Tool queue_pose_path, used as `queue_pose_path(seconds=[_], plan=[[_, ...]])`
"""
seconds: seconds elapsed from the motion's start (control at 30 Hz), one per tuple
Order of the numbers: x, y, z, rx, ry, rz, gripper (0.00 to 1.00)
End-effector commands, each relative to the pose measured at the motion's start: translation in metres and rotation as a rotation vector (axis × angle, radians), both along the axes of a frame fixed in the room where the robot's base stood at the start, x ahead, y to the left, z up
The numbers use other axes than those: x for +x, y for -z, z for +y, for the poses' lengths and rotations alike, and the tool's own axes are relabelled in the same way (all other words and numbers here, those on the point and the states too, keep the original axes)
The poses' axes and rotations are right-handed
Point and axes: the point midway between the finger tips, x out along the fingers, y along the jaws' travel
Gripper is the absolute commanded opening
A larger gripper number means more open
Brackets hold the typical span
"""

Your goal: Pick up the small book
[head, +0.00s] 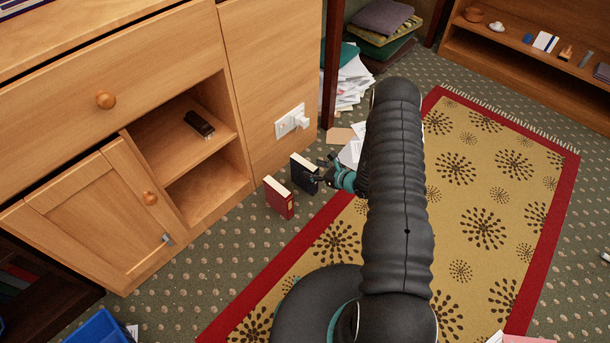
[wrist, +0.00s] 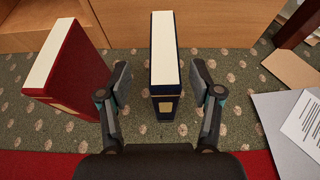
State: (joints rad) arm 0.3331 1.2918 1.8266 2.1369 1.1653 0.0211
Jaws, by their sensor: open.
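A small dark navy book (head: 304,173) stands upright on the carpet in front of the wooden cabinet. In the wrist view the navy book (wrist: 165,62) stands between my two open fingers, with its cream page edges facing up and a gold label low on its spine. A gap shows on each side of it. A red book (head: 279,197) stands upright to its left; it also shows in the wrist view (wrist: 80,75), left of my left finger. My gripper (head: 322,177) is open at the navy book; in the wrist view its fingertips (wrist: 160,75) are either side of it.
The wooden cabinet (head: 255,100) stands close behind the books. A grey folder or sheet (wrist: 287,120) and brown cardboard (wrist: 291,70) lie on the floor to the right. A red-bordered rug (head: 490,200) covers the floor at right. Papers and cushions are piled behind.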

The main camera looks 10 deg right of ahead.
Motion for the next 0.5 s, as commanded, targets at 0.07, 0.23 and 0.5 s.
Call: queue_pose_path(seconds=[0.07, 0.23, 0.5], plan=[[0.004, 0.002, 0.003, 0.0, 0.0, 0.0, 0.65], [0.013, 0.004, 0.008, 0.0, 0.0, -0.001, 0.65], [0.043, 0.015, 0.026, 0.0, -0.001, -0.001, 0.65]])
